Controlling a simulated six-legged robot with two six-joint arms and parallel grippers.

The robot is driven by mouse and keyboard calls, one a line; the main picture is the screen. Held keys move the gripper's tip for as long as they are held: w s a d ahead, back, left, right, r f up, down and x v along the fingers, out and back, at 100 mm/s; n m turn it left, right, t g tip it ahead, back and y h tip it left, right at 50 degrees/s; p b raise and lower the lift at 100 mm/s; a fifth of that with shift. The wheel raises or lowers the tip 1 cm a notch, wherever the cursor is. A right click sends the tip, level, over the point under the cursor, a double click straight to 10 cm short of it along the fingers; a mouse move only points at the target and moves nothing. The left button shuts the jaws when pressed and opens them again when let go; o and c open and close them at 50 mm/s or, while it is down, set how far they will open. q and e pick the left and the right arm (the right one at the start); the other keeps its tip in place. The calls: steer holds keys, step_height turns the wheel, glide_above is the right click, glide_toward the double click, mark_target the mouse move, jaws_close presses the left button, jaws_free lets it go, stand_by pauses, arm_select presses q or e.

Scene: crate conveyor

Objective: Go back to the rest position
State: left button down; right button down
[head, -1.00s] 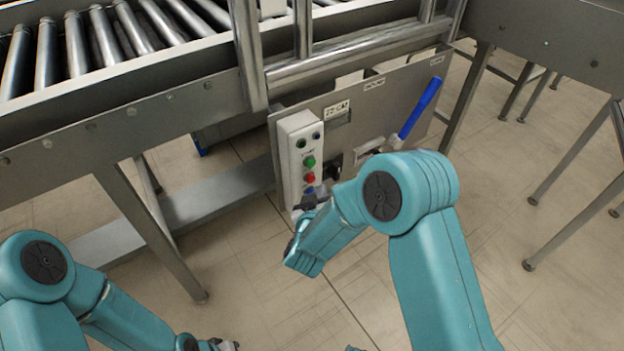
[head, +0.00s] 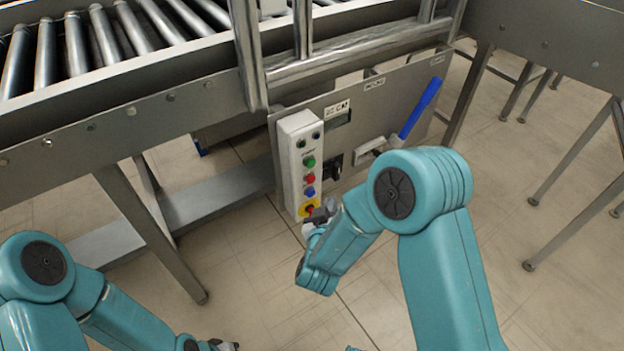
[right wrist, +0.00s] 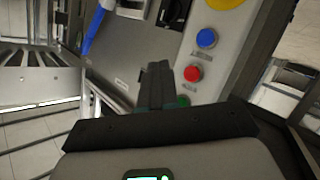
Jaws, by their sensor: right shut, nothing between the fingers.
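My right gripper (head: 322,212) is shut and empty, in front of the lower end of the white button box (head: 289,165). In the right wrist view its closed dark fingers (right wrist: 157,84) point at the panel, beside the red button (right wrist: 193,74) and partly over the green one (right wrist: 183,101). I cannot tell from these views whether the fingertips touch anything. My left arm is at the lower left, and its gripper (head: 226,346) is cut by the bottom edge of the head view, so its jaws do not show clearly.
The grey panel (head: 400,95) carries a blue-handled lever (head: 421,108) to the right of the button box. The roller conveyor (head: 75,45) runs along the upper left, with a metal leg (head: 150,235) below. Open tiled floor (head: 250,265) lies between my arms.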

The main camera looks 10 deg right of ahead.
steer(key=s+d+f+g+y, duration=0.1)
steer(key=s+d+f+g, duration=0.1)
steer(key=d+f, duration=0.25)
steer(key=s+d+f+g, duration=0.1)
steer(key=s+d+f, duration=0.2)
steer(key=f, duration=0.2)
steer(key=s+a+f+m+g+y, duration=0.1)
steer(key=s+a+f+g+y, duration=0.25)
steer(key=s, duration=0.35)
steer(key=s+a+f+m+g+y, duration=0.1)
steer(key=s+a+f+g+y, duration=0.2)
steer(key=s, duration=0.4)
steer(key=s+a+f+m+g+y, duration=0.1)
steer(key=s+a+f+g+y, duration=0.1)
steer(key=s+a+f+g, duration=0.25)
step_height(320, 180, up, 25)
steer(key=s+t+p, duration=0.1)
steer(key=p, duration=2.2)
steer(key=shift+s+a, duration=0.25)
